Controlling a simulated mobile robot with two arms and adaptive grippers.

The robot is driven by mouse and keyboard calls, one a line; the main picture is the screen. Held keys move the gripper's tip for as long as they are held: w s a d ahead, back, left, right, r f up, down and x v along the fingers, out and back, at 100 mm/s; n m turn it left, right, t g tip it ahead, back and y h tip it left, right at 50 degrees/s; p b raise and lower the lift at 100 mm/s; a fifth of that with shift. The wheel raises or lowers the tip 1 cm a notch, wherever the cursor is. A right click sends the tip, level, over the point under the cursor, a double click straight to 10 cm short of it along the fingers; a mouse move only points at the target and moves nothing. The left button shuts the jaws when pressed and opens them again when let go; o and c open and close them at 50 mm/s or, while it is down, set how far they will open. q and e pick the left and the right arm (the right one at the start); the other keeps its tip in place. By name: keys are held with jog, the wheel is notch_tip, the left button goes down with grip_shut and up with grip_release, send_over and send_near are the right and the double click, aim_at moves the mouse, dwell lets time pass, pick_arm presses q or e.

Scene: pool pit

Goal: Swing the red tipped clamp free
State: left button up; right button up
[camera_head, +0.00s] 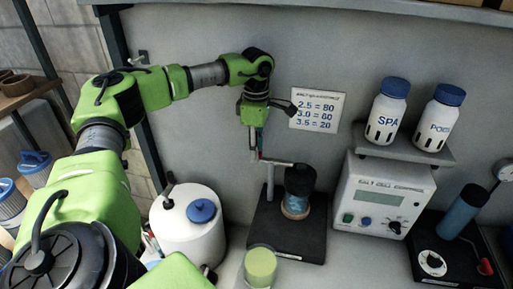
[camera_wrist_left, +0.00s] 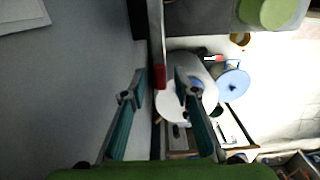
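The clamp (camera_head: 278,162) is a thin pale bar at the top of a post on a black stand (camera_head: 313,243). It reaches left from a dark-topped blue cylinder (camera_head: 300,183). Its red tip (camera_wrist_left: 160,76) shows clearly in the left wrist view, and only faintly in the head view. My left gripper (camera_head: 256,153) points down at the bar's left end. In the left wrist view its two teal fingers (camera_wrist_left: 160,84) are open, one on each side of the red tip, with gaps on both sides. Whether the tip lies at fingertip depth is unclear. My right gripper is not in view.
A white meter box (camera_head: 383,199) stands right, below a shelf (camera_head: 405,147) with two bottles. The grey wall is close behind.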

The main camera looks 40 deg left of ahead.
pick_arm(q)
jog(key=shift+s, duration=0.1)
grip_shut()
jog(key=s+d+n+b, duration=0.2)
jog(key=d+n, duration=0.3)
jog(key=n, duration=1.1)
jog(key=shift+d+b, duration=0.4)
jog(key=shift+b, duration=0.15)
grip_release()
